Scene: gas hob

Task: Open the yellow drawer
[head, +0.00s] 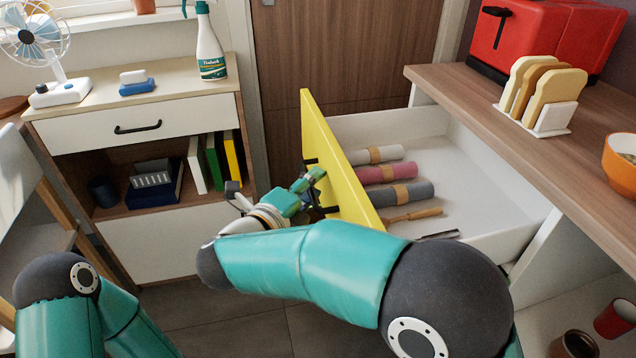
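The yellow drawer (342,165) is pulled well out from under the wooden counter on the right. Its yellow front faces left, and its white inside is visible. A dark handle (311,161) is on the front, partly covered by my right gripper (312,188). The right gripper is at the handle, with its fingers around it and seemingly closed on it. Rolled cloths in grey, pink and white (393,172) lie in the drawer, with a wooden-handled utensil (413,215). My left arm shows at the lower left; its gripper is out of view.
A wooden counter (470,100) above the drawer holds a red toaster (520,38), a toast rack (550,122) and an orange bowl (622,172). A cabinet (165,125) with fan and spray bottle stands at left. The floor between is clear.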

